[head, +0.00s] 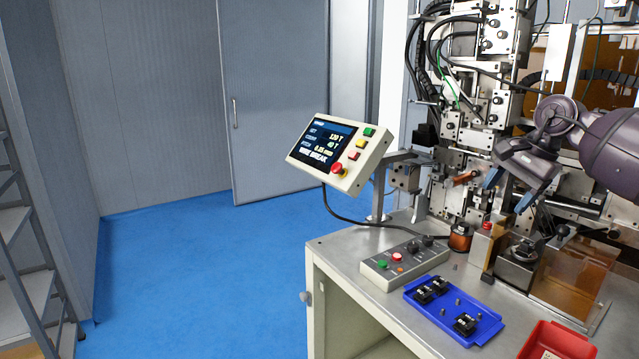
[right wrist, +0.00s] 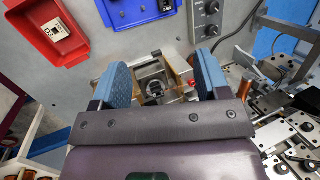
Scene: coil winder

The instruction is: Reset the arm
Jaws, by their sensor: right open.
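My right gripper (head: 508,190) hangs in front of the coil winder (head: 470,130) with its two blue fingers spread and nothing between them. The same open gripper shows in the right wrist view (right wrist: 164,80). Beyond the fingertips there, a metal fixture with a dark centre (right wrist: 153,87) shows in the gap, apart from the fingers. The purple-grey right arm comes in from the right edge. My left gripper is out of view.
A display panel (head: 338,152) appears to read "WIRE BREAK". On the bench (head: 335,262) are a button box (head: 404,262), a blue tray (head: 480,332) with black parts and a red bin (head: 560,343). Winder brackets and cables crowd the arm. The blue floor at left is clear.

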